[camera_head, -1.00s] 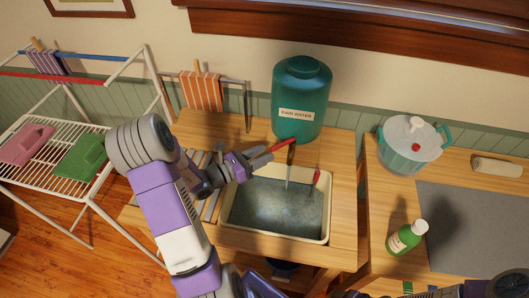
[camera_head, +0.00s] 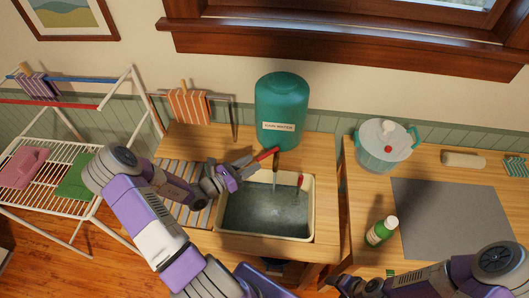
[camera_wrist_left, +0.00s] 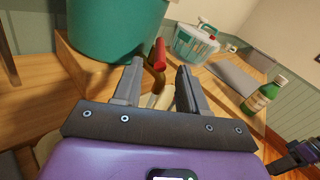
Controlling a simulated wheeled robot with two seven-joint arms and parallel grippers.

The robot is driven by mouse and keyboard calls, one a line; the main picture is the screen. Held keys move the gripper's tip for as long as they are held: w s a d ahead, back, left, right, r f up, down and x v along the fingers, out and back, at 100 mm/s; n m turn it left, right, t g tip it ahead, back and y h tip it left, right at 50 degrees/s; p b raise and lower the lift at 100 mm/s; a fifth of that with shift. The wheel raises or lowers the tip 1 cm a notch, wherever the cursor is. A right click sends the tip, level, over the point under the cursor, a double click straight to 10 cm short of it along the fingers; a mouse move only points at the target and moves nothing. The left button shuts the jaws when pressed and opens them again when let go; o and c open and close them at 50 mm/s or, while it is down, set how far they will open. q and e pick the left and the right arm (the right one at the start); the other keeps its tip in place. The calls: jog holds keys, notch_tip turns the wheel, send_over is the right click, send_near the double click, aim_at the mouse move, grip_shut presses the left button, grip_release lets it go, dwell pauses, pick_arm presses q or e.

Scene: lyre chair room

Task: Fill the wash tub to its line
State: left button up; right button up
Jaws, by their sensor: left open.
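The cream wash tub (camera_head: 222,222) sits in the wooden bench and holds grey-blue water. I cannot make out a fill line on it. A green tank labelled RAIN WATER (camera_head: 282,100) stands behind it. Its tap has a red lever (camera_head: 265,155), which also shows in the left wrist view (camera_wrist_left: 158,53). A thin vertical strip under the tap could be spout or stream; I cannot tell which. My left gripper (camera_head: 246,164) is open at the lever, its fingers (camera_wrist_left: 157,82) either side of the tap in the wrist view; contact is unclear. My right gripper (camera_head: 338,283) is at the bottom edge, partly cropped.
A slim red-topped item (camera_head: 299,181) stands at the tub's right side. The right table holds a lidded container (camera_head: 385,150), green bottle (camera_head: 377,235), grey mat (camera_head: 440,220) and pale roll (camera_head: 463,160). A white drying rack (camera_head: 52,205) stands left.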

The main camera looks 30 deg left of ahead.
aim_at(265, 154)
pick_arm(q)
jog(key=x, duration=0.6)
jog(key=shift+w+d, duration=0.15)
jog(key=shift+w, duration=0.2)
grip_shut()
